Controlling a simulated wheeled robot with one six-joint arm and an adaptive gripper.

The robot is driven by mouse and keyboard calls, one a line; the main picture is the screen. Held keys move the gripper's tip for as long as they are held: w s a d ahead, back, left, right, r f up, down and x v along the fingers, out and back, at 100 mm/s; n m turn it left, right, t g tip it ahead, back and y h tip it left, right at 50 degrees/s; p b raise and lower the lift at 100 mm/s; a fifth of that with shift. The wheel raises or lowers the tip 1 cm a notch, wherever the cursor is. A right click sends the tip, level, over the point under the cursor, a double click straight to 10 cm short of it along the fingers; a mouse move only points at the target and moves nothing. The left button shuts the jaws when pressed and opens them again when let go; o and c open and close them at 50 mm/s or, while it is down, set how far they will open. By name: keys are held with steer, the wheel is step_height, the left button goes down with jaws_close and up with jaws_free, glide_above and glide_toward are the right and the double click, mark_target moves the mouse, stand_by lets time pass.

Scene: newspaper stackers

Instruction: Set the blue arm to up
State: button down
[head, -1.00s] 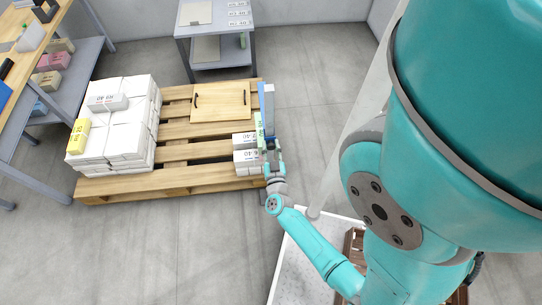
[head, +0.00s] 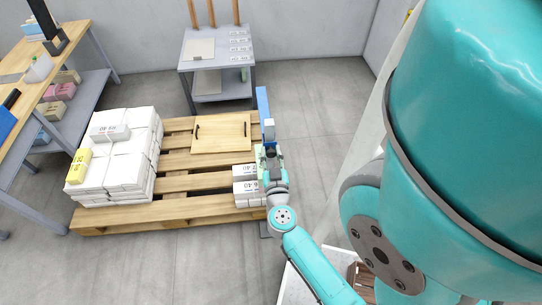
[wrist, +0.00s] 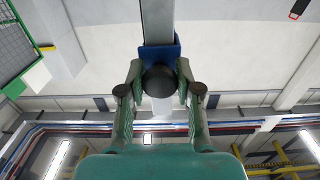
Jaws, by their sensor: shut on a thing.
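The blue arm stands at the right edge of the pallet. In the head view a narrow blue bar (head: 263,101) shows there, with a pale grey part just below it. In the wrist view a blue block (wrist: 173,51) sits at the end of a grey bar, with a dark round knob (wrist: 159,80) in front of it. My gripper (wrist: 159,78) has a finger on each side of the knob and is shut on it. In the head view my gripper (head: 270,160) hides the lower part of the arm. The arm's exact tilt is hard to tell.
The wooden pallet (head: 178,216) carries white newspaper stacks (head: 125,155) at left, smaller bundles (head: 245,182) beside my gripper and a wooden board (head: 221,133). A grey table (head: 216,61) stands behind, a workbench (head: 75,45) at left.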

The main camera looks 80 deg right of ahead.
steer(key=shift+r, duration=0.4)
steer(key=c, duration=0.8)
jaws_free()
steer(key=shift+f, duration=0.1)
steer(key=shift+f, duration=0.1)
steer(key=shift+s+a, duration=0.2)
steer(key=shift+a, duration=0.45)
steer(key=shift+v, duration=5.2)
steer(key=shift+s, duration=0.15)
